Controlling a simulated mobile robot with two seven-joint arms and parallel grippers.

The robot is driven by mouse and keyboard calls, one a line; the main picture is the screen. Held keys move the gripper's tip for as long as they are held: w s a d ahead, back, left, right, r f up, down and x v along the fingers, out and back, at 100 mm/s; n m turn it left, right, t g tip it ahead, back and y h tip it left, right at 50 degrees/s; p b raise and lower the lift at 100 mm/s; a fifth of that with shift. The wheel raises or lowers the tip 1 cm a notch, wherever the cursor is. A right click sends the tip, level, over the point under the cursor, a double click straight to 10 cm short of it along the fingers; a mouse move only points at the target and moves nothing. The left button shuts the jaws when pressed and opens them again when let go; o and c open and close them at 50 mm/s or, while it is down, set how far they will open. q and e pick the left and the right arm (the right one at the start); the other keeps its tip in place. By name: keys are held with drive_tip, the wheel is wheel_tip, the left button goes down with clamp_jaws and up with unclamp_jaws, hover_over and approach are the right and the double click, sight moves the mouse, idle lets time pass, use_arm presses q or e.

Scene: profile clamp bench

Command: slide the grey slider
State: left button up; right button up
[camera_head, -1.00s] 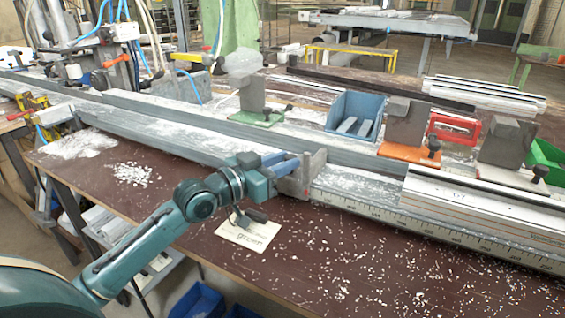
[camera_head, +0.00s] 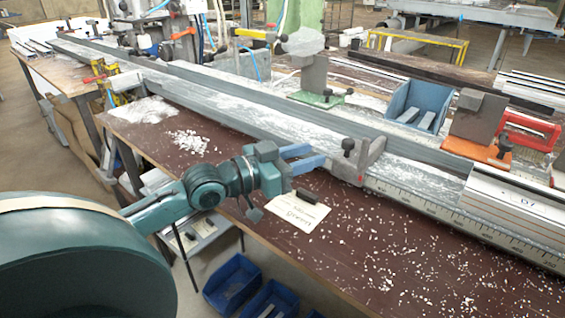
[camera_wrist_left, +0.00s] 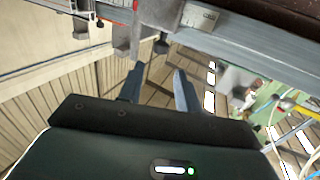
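The grey slider (camera_head: 368,160) is an upright grey block with a black knob, on the front rail (camera_head: 410,192) left of the clamped profile. In the left wrist view the slider (camera_wrist_left: 124,36) is at the top, its black knob hanging just beyond the fingertips. My left gripper (camera_head: 318,154) is left of the slider, its blue fingers pointing at it with a gap between. In the left wrist view the two fingers (camera_wrist_left: 157,72) are apart with nothing between them. My right gripper is in neither view.
A white profile (camera_head: 510,205) lies on the rail right of the slider, above a ruler scale. Stops on green (camera_head: 318,99) and orange (camera_head: 478,149) bases and a blue bin (camera_head: 418,102) stand behind. A card (camera_head: 298,214) lies on the brown bench, among chips.

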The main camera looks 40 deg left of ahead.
use_arm(q)
drive_tip(key=v, duration=0.4)
drive_tip(key=shift+s+a, duration=0.2)
drive_tip(key=shift+s, duration=0.15)
idle(0.4)
